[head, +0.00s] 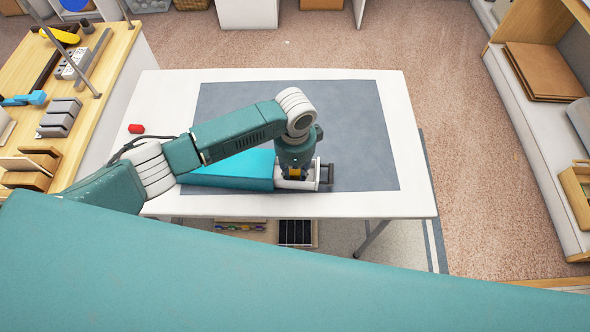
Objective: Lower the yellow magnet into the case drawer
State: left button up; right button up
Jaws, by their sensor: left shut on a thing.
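The yellow magnet (295,172) shows as a small yellow patch at the tip of my left gripper (295,174), which points down and is shut on it. The magnet is over or in the pulled-out white drawer (309,184) at the right end of the teal case (232,172). I cannot tell whether it touches the drawer floor. The drawer has a dark handle (329,174) at its right end. My left arm hides part of the case and the drawer's back. My right gripper is not in view.
The case lies on a grey mat (358,130) on a white table (418,185). A small red object (136,129) lies on the table at the left. A wooden bench (113,50) with tools stands further left. The mat's right part is clear.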

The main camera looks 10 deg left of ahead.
pick_arm(q)
jog(key=shift+f, duration=0.2)
jog(key=o, duration=1.2)
jog(key=shift+r, duration=0.1)
